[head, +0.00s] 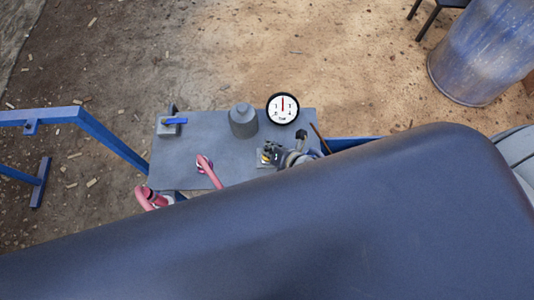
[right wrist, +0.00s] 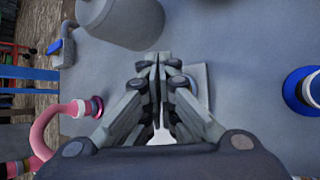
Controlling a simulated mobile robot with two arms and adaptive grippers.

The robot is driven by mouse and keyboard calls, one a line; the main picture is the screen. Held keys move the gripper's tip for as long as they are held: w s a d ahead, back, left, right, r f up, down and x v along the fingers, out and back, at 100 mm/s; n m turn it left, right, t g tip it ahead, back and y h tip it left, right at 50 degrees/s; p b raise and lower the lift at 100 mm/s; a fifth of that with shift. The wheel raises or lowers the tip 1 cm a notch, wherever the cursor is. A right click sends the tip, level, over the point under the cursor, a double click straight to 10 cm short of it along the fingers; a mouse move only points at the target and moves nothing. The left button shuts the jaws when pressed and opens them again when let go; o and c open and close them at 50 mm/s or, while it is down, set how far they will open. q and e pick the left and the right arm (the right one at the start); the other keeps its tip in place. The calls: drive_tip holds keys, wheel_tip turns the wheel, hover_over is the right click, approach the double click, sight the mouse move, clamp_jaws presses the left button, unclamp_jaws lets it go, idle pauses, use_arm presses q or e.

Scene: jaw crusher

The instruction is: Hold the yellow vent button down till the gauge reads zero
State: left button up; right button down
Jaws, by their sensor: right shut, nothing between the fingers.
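The round gauge (head: 282,108) has a white face and a black rim, and stands at the back of the grey panel (head: 215,150). Its red needle points straight up, away from the ends of the scale; the numbers are too small to read surely. A small yellowish spot, perhaps the vent button (head: 264,156), shows beside my right gripper (head: 272,153). The right gripper (right wrist: 157,65) is shut and empty, its tips low over the panel by a pale square plate (right wrist: 207,80). The fingers hide part of this plate; I cannot tell whether they touch the button. My left gripper is out of view.
A grey cylinder (head: 243,121) stands left of the gauge. Blue rails (head: 105,135) stand left; a blue drum (head: 480,55) stands far right.

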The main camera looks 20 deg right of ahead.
drive_tip(key=shift+f, duration=0.35)
drive_tip(key=shift+f+b, duration=0.35)
drive_tip(key=shift+f, duration=0.25)
idle(0.6)
idle(2.9)
drive_tip(key=shift+r+p, duration=1)
drive_tip(key=shift+p, duration=0.15)
drive_tip(key=shift+r, duration=0.1)
wheel_tip(320, 180, up, 5)
drive_tip(key=p, duration=0.5)
drive_tip(key=shift+p, duration=0.3)
